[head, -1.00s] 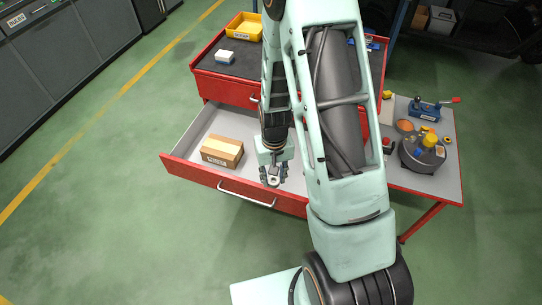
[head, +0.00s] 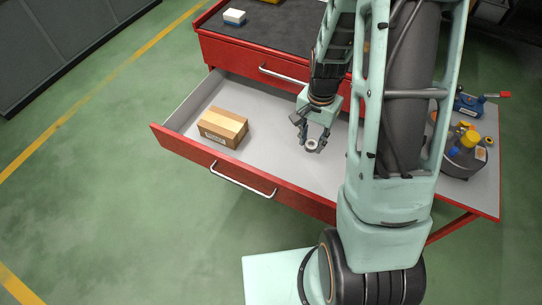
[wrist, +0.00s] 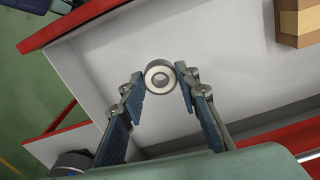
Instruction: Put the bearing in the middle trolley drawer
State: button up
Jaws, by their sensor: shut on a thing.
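The bearing (head: 312,145), a small silver ring, is held between the fingertips of my gripper (head: 310,143). In the wrist view the bearing (wrist: 160,76) sits at the two fingertips (wrist: 161,82), its ring face and dark hole toward the camera. The red trolley (head: 228,52) has a drawer pulled out below a closed one; the open drawer (head: 275,160) has a grey floor and a red front. My gripper and the bearing are over this floor, right of the box inside. Their height above it is hard to tell. Any lower drawer is hidden.
A cardboard box (head: 223,127) lies in the left part of the open drawer. A white and blue box (head: 234,17) stands on the trolley top. A side table (head: 480,185) at right carries a blue vise (head: 468,104) and other items. Drawer floor around the bearing is clear.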

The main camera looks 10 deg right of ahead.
aim_at(324, 182)
jog(key=s+d+f+m+b, duration=0.1)
jog(key=d+f+m+b, duration=0.1)
jog(key=f+m+b, duration=0.2)
jog(key=s+d+f+m+b, duration=0.1)
jog(key=d+f+m+b, duration=0.1)
jog(key=f+m+b, duration=0.2)
jog(key=s+d+f+m+b, duration=0.1)
jog(key=f+m+b, duration=0.3)
jog(key=f+b, duration=0.5)
jog(key=shift+s+d+f+b, duration=0.15)
jog(key=shift+d+b, duration=0.15)
jog(key=shift+b, duration=0.5)
jog(key=shift+w+d+f+b, duration=0.1)
jog(key=shift+d+b, duration=0.2)
jog(key=shift+b, duration=0.5)
jog(key=shift+f, duration=0.2)
jog(key=o, duration=1.1)
jog(key=shift+o, duration=0.3)
